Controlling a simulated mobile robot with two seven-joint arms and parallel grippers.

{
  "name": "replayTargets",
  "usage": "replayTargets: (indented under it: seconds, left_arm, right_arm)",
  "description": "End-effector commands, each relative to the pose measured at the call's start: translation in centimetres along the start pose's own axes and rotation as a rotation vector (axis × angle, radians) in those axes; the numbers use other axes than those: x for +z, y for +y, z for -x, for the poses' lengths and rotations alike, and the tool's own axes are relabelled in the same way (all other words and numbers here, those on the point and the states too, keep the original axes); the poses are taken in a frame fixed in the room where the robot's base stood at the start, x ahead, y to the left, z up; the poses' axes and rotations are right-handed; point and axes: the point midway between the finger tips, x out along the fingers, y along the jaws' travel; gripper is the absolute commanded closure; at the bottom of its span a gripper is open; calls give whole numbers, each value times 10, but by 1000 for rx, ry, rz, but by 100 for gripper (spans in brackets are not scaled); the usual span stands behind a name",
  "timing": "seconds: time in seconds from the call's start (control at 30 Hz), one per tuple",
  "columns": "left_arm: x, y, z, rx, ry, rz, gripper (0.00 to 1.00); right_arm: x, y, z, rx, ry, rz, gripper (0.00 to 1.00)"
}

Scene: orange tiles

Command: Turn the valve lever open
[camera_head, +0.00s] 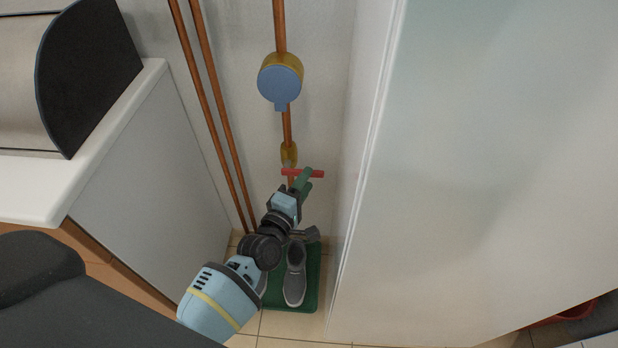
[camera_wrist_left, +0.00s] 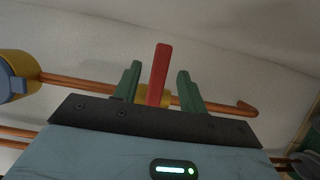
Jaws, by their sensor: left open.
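The red valve lever (camera_head: 316,174) sits on a brass valve body (camera_head: 289,154) on a vertical copper pipe, below a round blue and yellow meter (camera_head: 280,82). In the head view the lever lies crosswise to the pipe. My left gripper (camera_head: 304,176) is at the lever. In the left wrist view the lever (camera_wrist_left: 159,74) stands between the two green fingers of my left gripper (camera_wrist_left: 157,82), with a gap on both sides. The gripper is open. The brass body (camera_wrist_left: 150,96) is partly hidden behind the lever. My right gripper is not in view.
Two copper pipes (camera_head: 212,110) run down the wall on the left. A white counter (camera_head: 100,125) stands left and a tall white panel (camera_head: 480,160) right, leaving a narrow gap. Grey shoes (camera_head: 295,275) stand on a green mat (camera_head: 312,290) below.

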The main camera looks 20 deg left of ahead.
Motion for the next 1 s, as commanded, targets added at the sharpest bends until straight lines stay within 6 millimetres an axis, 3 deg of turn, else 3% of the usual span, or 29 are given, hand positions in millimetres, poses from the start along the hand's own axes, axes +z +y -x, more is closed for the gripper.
replayTargets:
  seconds: [0.2,0.53,0.87,1.0]
  left_arm:
    - [0,-1,-19,-1,0,0,58]
    - [0,0,-22,-1,0,0,58]
    - [0,0,-22,-1,0,-1,100]
    - [0,0,-22,-1,0,-1,100]
  right_arm:
    - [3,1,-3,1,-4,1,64]
    - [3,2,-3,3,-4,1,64]
    - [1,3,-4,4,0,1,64]
    - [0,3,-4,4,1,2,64]
